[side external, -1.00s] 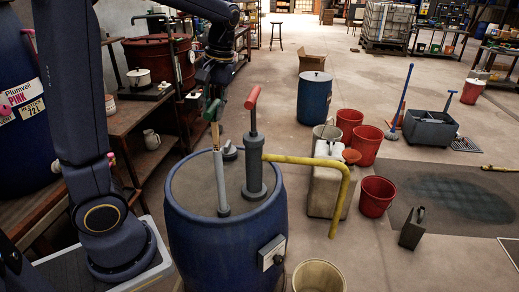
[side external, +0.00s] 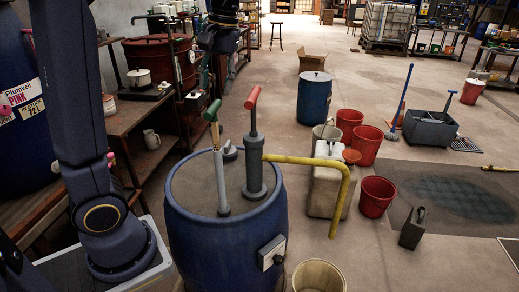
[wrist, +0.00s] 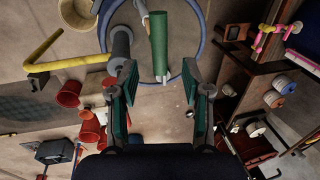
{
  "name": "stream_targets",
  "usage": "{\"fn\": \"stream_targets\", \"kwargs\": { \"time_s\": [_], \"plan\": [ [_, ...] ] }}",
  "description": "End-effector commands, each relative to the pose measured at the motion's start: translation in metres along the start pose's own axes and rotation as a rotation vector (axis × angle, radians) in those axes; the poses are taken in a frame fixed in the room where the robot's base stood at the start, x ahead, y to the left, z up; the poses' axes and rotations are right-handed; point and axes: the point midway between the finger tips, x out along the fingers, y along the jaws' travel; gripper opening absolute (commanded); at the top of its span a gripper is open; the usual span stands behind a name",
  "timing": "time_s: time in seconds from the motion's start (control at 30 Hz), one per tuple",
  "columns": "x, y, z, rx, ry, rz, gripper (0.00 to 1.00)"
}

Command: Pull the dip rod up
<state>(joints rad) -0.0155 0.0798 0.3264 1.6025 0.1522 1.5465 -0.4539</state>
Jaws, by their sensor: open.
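The dip rod (side external: 215,136) stands upright in a grey tube (side external: 221,182) on the blue vat (side external: 225,236), with a green handle (side external: 212,110) on top. In the wrist view the green handle (wrist: 159,42) lies ahead of my gripper (wrist: 159,84), roughly centred between its fingers. My gripper is open and empty; the handle appears beyond the fingertips, apart from them. In the side view my gripper (side external: 210,83) is above the handle and hard to make out against the dark background.
A grey pump (side external: 254,165) with a red handle (side external: 252,97) and a yellow spout (side external: 310,160) stands just right of the rod. A small grey cap (side external: 229,152) is behind it on the vat. Shelves with pots (side external: 138,77) are at left; red buckets (side external: 376,196) stand at right.

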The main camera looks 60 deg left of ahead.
Motion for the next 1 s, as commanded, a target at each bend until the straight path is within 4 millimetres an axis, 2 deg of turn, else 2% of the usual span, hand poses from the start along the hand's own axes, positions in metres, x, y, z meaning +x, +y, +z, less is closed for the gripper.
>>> {"fn": "stream_targets", "kwargs": {
  "time_s": [0.1, 0.3, 0.67, 0.77, 0.83, 0.9, 1.0],
  "plan": [
    [-0.025, 0.0, -0.001, 0.0, 0.002, 0.0, 0.48],
    [-0.048, 0.0, 0.0, 0.0, 0.0, -0.001, 0.48],
    [-0.052, 0.0, 0.0, 0.001, 0.0, 0.0, 0.48],
    [-0.061, -0.004, 0.004, 0.0, 0.022, 0.022, 0.48],
    [-0.071, -0.01, 0.018, 0.014, 0.043, 0.054, 0.48],
    [-0.073, -0.017, 0.043, 0.049, 0.06, 0.098, 0.48],
    [-0.061, -0.017, 0.085, 0.166, 0.124, 0.186, 0.48]
  ]
}}
